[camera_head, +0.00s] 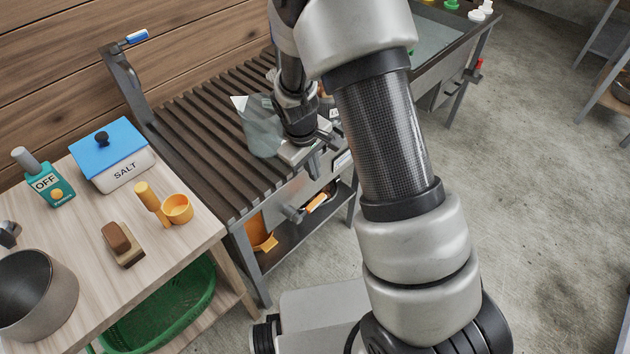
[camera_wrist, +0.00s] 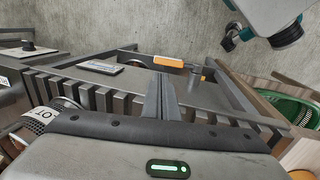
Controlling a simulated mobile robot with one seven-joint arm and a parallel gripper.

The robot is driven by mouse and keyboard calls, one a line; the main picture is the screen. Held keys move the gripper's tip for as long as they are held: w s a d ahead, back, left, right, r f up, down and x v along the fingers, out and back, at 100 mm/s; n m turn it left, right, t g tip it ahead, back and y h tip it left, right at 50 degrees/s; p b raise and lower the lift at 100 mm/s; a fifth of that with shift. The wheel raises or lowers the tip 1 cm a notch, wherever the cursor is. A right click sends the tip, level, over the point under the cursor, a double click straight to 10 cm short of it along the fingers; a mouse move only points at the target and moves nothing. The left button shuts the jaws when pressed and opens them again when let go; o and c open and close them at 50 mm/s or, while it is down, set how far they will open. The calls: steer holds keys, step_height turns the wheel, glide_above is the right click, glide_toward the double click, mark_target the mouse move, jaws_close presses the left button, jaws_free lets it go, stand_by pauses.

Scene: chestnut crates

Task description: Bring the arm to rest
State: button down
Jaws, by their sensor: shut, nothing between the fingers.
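My gripper (camera_head: 312,160) hangs over the front edge of the dark slatted bench (camera_head: 190,125) in the head view, partly hidden by my own arm. In the wrist view my gripper's fingers (camera_wrist: 160,95) are together with nothing between them. They point past the bench's slatted edge (camera_wrist: 120,100) toward its front panel. A grey translucent vessel (camera_head: 260,128) stands on the slats just left of my gripper. I cannot tell whether the gripper touches it.
The wooden table (camera_head: 85,225) at left holds a blue-lidded salt box (camera_head: 125,172), an orange scoop (camera_head: 177,208), a brown brush (camera_head: 122,243) and a metal pot (camera_head: 40,292). A green basket (camera_head: 165,310) sits below. An orange handle (camera_head: 316,203) is at the bench front.

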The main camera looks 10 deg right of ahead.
steer(key=s+d+r+m+t+y, duration=0.1)
steer(key=s+r+m, duration=0.15)
steer(key=r, duration=0.75)
steer(key=s+d+r+m+t, duration=0.1)
steer(key=s+r, duration=0.2)
steer(key=r, duration=0.7)
steer(key=s+d+r+m+t+y, duration=0.1)
steer(key=s+r+m, duration=0.1)
steer(key=s+r, duration=0.5)
steer(key=s+d+r+m+t, duration=0.15)
steer(key=s+r, duration=0.25)
steer(key=s, duration=0.5)
step_height(320, 180, up, 12)
steer(key=p, duration=1.2)
steer(key=shift+a+r+p, duration=0.25)
steer(key=shift+p, duration=0.1)
steer(key=shift+w, duration=0.1)
steer(key=shift+a, duration=0.1)
